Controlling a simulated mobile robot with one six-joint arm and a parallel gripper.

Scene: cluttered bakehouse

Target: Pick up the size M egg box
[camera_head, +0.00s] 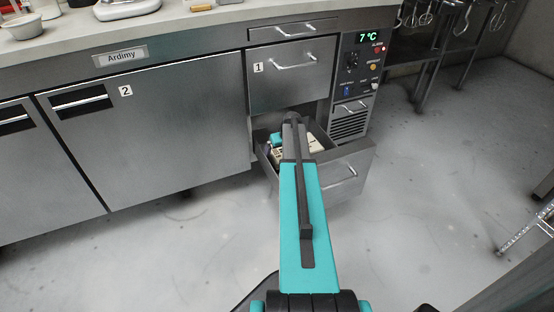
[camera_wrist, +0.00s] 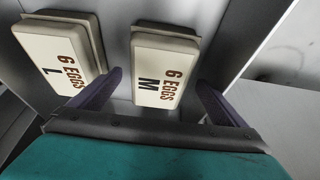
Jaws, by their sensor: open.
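The size M egg box (camera_wrist: 158,68) is cream and marked "6 EGGS M". It lies label up in the open drawer, near the middle of the wrist view. My gripper (camera_wrist: 159,78) is open, its two dark fingers on either side of the M box in the picture. I cannot tell whether they touch it. A similar box marked "6 EGGS L" (camera_wrist: 60,55) lies to the left, close to the left finger.
The open drawer (camera_head: 345,172) sits low in the steel counter, below closed drawer 1 (camera_head: 290,75). A control panel (camera_head: 362,65) reading 7 °C is to its right. A wire rack (camera_head: 530,225) stands at the far right. The grey floor around is mostly clear.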

